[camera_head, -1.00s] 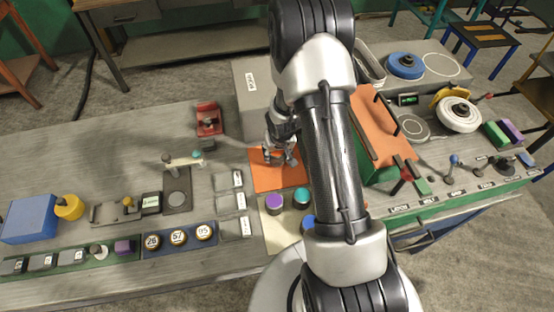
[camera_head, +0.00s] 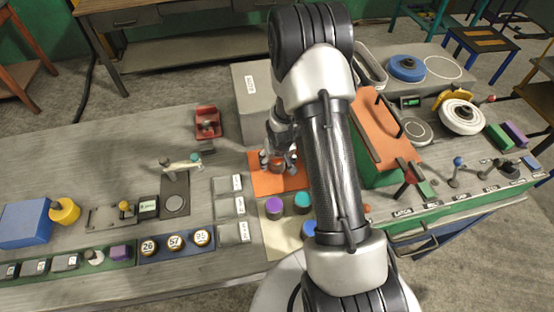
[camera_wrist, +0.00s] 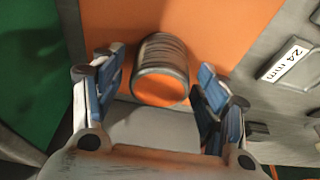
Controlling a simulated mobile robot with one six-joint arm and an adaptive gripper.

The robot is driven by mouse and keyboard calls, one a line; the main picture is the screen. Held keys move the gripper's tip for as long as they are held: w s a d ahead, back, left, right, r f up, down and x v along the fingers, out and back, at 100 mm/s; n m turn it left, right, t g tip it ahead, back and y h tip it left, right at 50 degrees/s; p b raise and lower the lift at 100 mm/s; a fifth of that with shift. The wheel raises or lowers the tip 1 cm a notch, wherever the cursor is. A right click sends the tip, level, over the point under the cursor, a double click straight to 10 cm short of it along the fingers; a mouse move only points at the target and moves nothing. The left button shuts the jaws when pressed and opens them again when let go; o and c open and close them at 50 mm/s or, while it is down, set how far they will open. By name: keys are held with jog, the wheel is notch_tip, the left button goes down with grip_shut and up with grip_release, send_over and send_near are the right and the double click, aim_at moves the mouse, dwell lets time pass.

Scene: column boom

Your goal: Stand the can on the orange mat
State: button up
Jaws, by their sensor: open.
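The can (camera_wrist: 160,72) is a grey ribbed cylinder with an orange end. It appears to stand upright on the orange mat (camera_wrist: 225,25), with its orange end towards the wrist camera. In the head view the can (camera_head: 277,165) shows small and partly hidden between my fingers, over the orange mat (camera_head: 264,186). My gripper (camera_wrist: 160,92) is open, one finger on each side of the can, with a visible gap to it. My arm covers the right part of the mat in the head view.
Purple-topped (camera_head: 273,208) and teal-topped (camera_head: 302,203) cans stand on a cream mat in front of the orange one. A grey box (camera_head: 255,100) stands behind it. Labelled grey blocks (camera_head: 232,207) lie to the left. A green box with an orange top (camera_head: 385,130) is right of my arm.

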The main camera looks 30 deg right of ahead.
jog(key=s+a+r+p, duration=0.2)
jog(key=s+r+p, duration=0.1)
jog(key=r, duration=0.8)
jog(key=s+a+r+n+p, duration=0.1)
jog(key=s+a+r+p, duration=0.15)
jog(key=r, duration=0.75)
jog(key=s+a+r+p, duration=0.2)
jog(key=s+r, duration=0.1)
jog(key=r, duration=0.8)
jog(key=s+a+r, duration=0.2)
jog(key=s+r, duration=0.1)
jog(key=s, duration=0.2)
jog(key=s+a+r+n+t, duration=0.1)
jog(key=s+a+r, duration=0.2)
jog(key=s, duration=0.3)
jog(key=s+a+r+n+y, duration=0.1)
jog(key=s+a+r, duration=0.1)
jog(key=s+r, duration=0.3)
jog(key=shift+s+a, duration=0.3)
jog(key=shift+s, duration=0.4)
notch_tip(320, 180, down, 12)
jog(key=b, duration=1.1)
jog(key=shift+r+b, duration=0.15)
jog(key=shift+b, duration=0.2)
